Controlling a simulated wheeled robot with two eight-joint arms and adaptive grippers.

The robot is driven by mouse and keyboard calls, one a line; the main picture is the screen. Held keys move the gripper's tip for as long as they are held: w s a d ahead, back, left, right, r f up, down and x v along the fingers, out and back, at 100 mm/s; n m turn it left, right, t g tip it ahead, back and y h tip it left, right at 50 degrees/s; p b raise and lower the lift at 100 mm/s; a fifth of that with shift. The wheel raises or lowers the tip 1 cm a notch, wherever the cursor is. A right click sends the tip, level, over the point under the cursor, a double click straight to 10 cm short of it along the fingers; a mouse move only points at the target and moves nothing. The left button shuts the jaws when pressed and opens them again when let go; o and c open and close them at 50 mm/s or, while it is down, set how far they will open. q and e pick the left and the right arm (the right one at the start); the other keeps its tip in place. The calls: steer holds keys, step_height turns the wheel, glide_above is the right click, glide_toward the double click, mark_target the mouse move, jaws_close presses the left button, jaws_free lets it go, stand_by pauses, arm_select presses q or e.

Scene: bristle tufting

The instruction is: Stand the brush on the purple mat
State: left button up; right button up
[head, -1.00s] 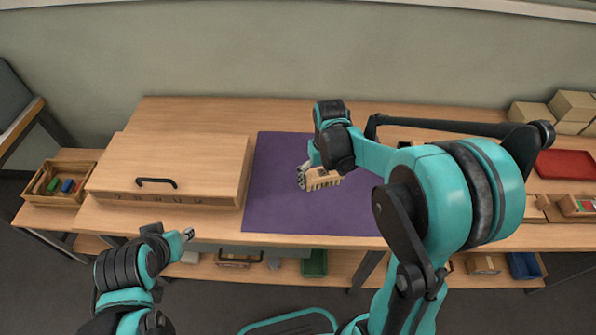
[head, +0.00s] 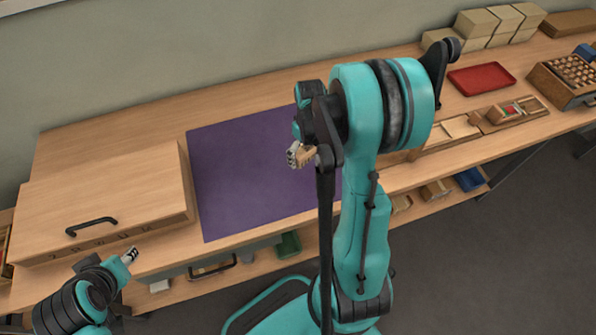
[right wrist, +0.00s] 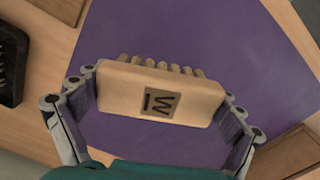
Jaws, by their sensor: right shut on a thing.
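The brush is a pale wooden block (right wrist: 158,92) with several tan tufts along one long edge and a dark mark on its face in the right wrist view. My right gripper (right wrist: 160,98) is shut on the block, with a finger at each end. In the head view the brush (head: 307,156) shows only in part, behind my right arm, beside the gripper (head: 295,155). It is over the purple mat (head: 240,185); I cannot tell whether it touches it. My left gripper (head: 131,256) is at the lower left, away from the brush, its fingers too small to read.
A wooden box with a black handle (head: 100,200) stands left of the mat. A red tray (head: 482,78), a wooden rack of pegs (head: 566,75) and stacked pale boxes (head: 500,22) are at the right. The mat's left and front parts are clear.

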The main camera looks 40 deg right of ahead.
mark_target(301, 174)
steer(key=a+f, duration=0.1)
steer(key=s+a+f, duration=0.1)
steer(key=a, duration=0.1)
steer(key=shift+b, duration=0.35)
steer(key=shift+f+b, duration=0.95)
steer(key=shift+f, duration=1)
steer(key=shift+f, duration=0.1)
steer(key=o, duration=0.9)
steer(key=shift+f, duration=0.1)
